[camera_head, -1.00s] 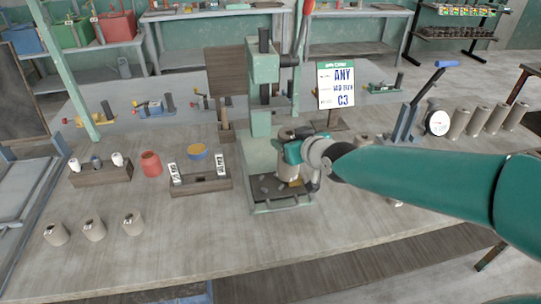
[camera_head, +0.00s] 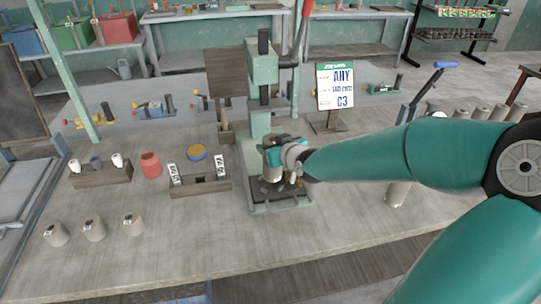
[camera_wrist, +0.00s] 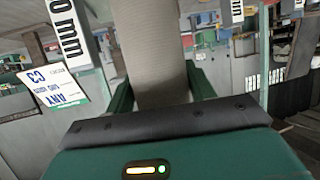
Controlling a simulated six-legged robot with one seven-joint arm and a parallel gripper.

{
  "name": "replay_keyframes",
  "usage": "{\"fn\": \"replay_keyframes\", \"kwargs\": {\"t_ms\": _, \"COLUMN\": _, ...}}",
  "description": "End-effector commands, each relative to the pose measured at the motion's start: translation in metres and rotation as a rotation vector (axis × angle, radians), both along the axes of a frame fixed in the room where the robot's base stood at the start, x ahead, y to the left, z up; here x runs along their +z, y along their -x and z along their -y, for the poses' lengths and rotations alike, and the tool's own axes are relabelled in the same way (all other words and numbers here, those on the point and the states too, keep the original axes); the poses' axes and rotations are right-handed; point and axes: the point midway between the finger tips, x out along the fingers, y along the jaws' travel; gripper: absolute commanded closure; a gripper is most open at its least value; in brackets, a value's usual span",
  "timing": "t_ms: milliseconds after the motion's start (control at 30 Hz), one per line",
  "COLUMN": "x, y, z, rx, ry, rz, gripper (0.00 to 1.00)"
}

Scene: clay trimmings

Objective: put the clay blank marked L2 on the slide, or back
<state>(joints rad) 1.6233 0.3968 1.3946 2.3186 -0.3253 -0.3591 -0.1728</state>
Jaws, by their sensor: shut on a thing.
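My gripper (camera_head: 274,156) is over the base of the green press (camera_head: 262,75), left of the arm's forearm. It is shut on a pale grey-beige clay blank (camera_wrist: 152,50), which stands between the two green fingers in the wrist view. In the head view only a small part of this blank (camera_head: 271,172) shows below the gripper. No L2 mark is readable on it. Below is the dark slide (camera_head: 298,196) with grey lumps on it. I cannot tell whether the blank touches the slide.
Three blanks (camera_head: 94,230) stand at front left. Another blank (camera_head: 398,193) stands right of the press, below my arm; several (camera_head: 480,121) stand at far right. A labelled wooden block (camera_head: 203,188) sits left of the slide, and a sign (camera_head: 335,88) reading C3 behind.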

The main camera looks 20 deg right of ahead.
Motion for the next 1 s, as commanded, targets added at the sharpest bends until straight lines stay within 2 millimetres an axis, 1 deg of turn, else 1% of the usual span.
{"fn": "replay_keyframes", "kwargs": {"t_ms": 100, "x": -0.005, "y": -0.006, "z": -0.002, "rx": 0.003, "ry": -0.001, "rz": 0.002, "gripper": 0.93}}
{"fn": "replay_keyframes", "kwargs": {"t_ms": 367, "x": -0.013, "y": -0.012, "z": -0.003, "rx": 0.001, "ry": 0.000, "rz": 0.001, "gripper": 0.93}}
{"fn": "replay_keyframes", "kwargs": {"t_ms": 500, "x": -0.032, "y": -0.012, "z": -0.004, "rx": 0.003, "ry": -0.004, "rz": 0.000, "gripper": 0.93}}
{"fn": "replay_keyframes", "kwargs": {"t_ms": 633, "x": -0.043, "y": -0.012, "z": -0.003, "rx": 0.001, "ry": 0.000, "rz": 0.000, "gripper": 0.93}}
{"fn": "replay_keyframes", "kwargs": {"t_ms": 1000, "x": -0.047, "y": -0.012, "z": -0.003, "rx": -0.001, "ry": 0.001, "rz": 0.000, "gripper": 0.93}}
